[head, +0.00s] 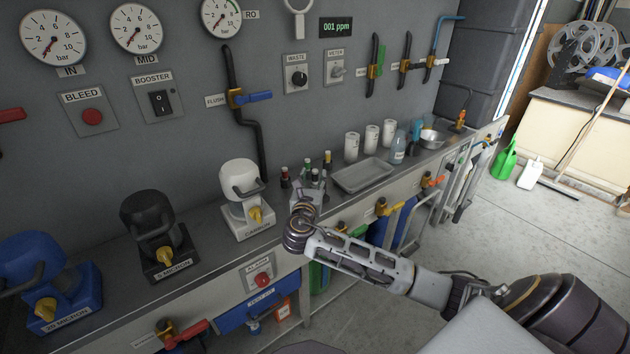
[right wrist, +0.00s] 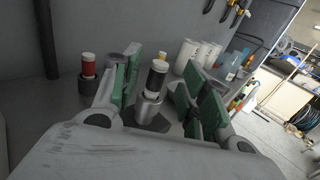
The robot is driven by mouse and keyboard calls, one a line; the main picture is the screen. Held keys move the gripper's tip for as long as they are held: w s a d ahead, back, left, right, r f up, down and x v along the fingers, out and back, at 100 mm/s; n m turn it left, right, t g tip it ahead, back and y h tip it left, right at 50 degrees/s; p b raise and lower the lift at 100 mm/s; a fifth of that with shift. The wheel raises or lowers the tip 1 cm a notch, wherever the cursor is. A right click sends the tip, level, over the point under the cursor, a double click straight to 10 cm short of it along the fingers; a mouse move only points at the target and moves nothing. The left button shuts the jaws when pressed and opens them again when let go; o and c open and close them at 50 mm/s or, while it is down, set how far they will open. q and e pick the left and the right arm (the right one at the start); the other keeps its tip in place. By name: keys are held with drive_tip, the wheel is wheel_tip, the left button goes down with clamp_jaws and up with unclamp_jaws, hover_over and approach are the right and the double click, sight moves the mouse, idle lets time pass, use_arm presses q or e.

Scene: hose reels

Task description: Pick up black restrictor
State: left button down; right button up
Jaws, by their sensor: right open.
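The black restrictor (right wrist: 157,78), a dark upright cylinder with a white top, stands in a metal holder (right wrist: 148,112) in the right wrist view. My right gripper (right wrist: 161,72) is open, with its green-padded fingers on either side of the black restrictor; contact cannot be told. In the head view my right gripper (head: 308,186) is over the counter at the restrictor group and partly hides it. A red restrictor (right wrist: 88,66) stands to the left, and a yellow-topped one (right wrist: 162,56) stands behind. Another is mostly hidden by the left finger. My left gripper is not in view.
A grey tray (head: 362,188), white cylinders (head: 352,147) and a bottle (head: 398,150) stand to the right on the counter. The white carbon filter housing (head: 240,190) stands close on the left. A wall with pipes and gauges rises behind.

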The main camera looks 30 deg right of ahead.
sight(315, 174)
drive_tip(key=shift+w+d, duration=0.5)
drive_tip(key=shift+w, duration=0.05)
drive_tip(key=shift+b+x, duration=0.35)
drive_tip(key=shift+x, duration=0.5)
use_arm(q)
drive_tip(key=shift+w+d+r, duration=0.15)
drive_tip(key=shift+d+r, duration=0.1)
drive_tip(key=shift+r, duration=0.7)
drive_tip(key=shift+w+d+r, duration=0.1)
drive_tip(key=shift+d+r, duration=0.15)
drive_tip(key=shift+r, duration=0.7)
use_arm(e)
drive_tip(key=shift+w+d, duration=0.45)
drive_tip(key=shift+w, duration=0.1)
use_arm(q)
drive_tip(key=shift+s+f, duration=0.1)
use_arm(e)
clamp_jaws()
